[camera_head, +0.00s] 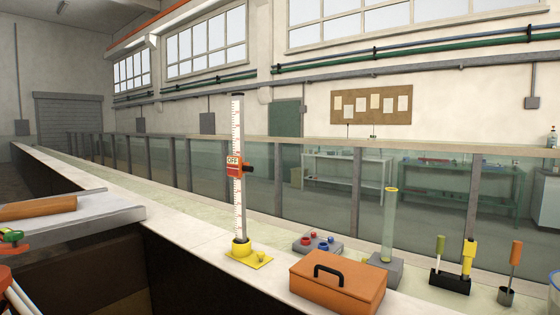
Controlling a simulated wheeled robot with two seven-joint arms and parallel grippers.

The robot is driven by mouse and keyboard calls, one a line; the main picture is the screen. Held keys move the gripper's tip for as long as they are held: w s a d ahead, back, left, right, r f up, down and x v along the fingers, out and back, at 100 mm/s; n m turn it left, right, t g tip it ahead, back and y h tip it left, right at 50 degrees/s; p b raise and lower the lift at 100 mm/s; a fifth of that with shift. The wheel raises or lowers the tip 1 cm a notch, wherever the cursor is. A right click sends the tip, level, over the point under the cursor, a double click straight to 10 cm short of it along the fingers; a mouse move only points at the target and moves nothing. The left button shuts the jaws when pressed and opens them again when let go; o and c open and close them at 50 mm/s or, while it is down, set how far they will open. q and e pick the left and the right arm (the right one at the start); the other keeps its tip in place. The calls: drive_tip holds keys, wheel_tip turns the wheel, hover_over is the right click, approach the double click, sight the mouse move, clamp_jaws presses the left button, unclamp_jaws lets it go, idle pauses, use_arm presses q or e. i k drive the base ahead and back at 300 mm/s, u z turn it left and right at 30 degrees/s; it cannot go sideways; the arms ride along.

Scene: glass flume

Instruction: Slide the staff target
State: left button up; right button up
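The staff (238,132) is a tall white upright rod with red graduation marks and a dark cap. It stands in a yellow base (248,254) on the pale ledge beside the glass flume.
An orange toolbox (338,283) with a black handle stands right of the staff base. Behind it are a small grey box with red and blue knobs (318,243) and a clear yellow-rimmed cylinder (389,226). A black tool holder (450,279) stands farther right. Glass flume panels (340,180) rise behind.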

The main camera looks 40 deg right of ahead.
sight(236, 168)
drive_tip(key=z, duration=0.4)
drive_tip(key=i, duration=0.55)
drive_tip(key=u, duration=0.4)
